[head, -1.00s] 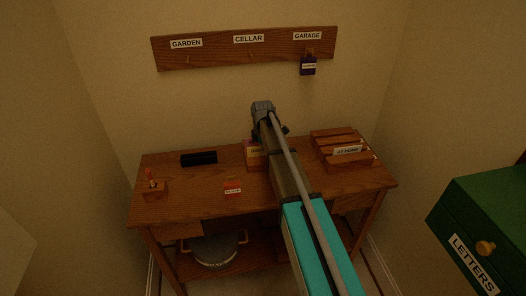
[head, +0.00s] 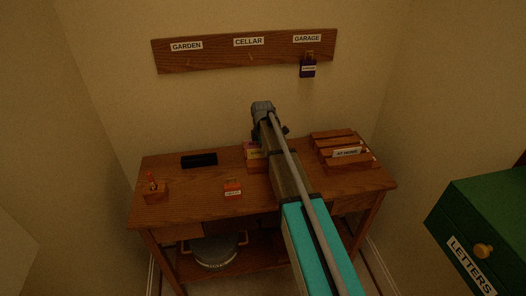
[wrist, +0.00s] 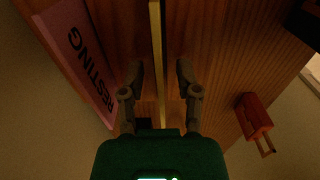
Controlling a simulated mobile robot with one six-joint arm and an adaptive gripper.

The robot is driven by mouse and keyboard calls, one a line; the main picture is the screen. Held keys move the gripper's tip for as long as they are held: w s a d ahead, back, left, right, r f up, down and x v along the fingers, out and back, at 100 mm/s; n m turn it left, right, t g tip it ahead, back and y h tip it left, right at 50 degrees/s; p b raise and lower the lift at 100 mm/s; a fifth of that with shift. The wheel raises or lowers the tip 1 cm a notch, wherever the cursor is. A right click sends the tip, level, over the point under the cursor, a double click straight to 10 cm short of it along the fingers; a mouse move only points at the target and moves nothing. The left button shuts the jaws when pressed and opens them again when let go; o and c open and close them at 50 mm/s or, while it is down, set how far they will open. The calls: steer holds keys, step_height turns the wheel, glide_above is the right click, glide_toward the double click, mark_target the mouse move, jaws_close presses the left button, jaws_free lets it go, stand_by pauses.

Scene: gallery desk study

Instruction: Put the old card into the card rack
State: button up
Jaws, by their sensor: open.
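A thin yellow card (wrist: 157,50) shows edge-on in the wrist view. My gripper (wrist: 158,72) is open, with one finger on each side of this card's edge. A pink card (wrist: 82,50) marked RESTING stands to the left of it. In the head view these cards show as yellow and pink patches at a wooden holder (head: 258,166) mid-desk, partly behind my arm. A stepped wooden rack (head: 364,162) on the right of the desk holds a white AT HOME card (head: 347,153). No label tells which card is the old one. My fingers are hidden in the head view.
A red tag (head: 232,187) lies on the desk (head: 205,206) and shows in the wrist view (wrist: 254,116). A black block (head: 199,160) and a small wooden stand (head: 154,190) are further left. A hook board (head: 220,53) is above; a green LETTERS cabinet (head: 490,215) stands right.

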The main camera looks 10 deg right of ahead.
steer(key=shift+r+p, duration=5.35)
steer(key=shift+r, duration=0.3)
steer(key=s+m, duration=1.8)
steer(key=s, duration=1.1)
steer(key=shift+d, duration=0.15)
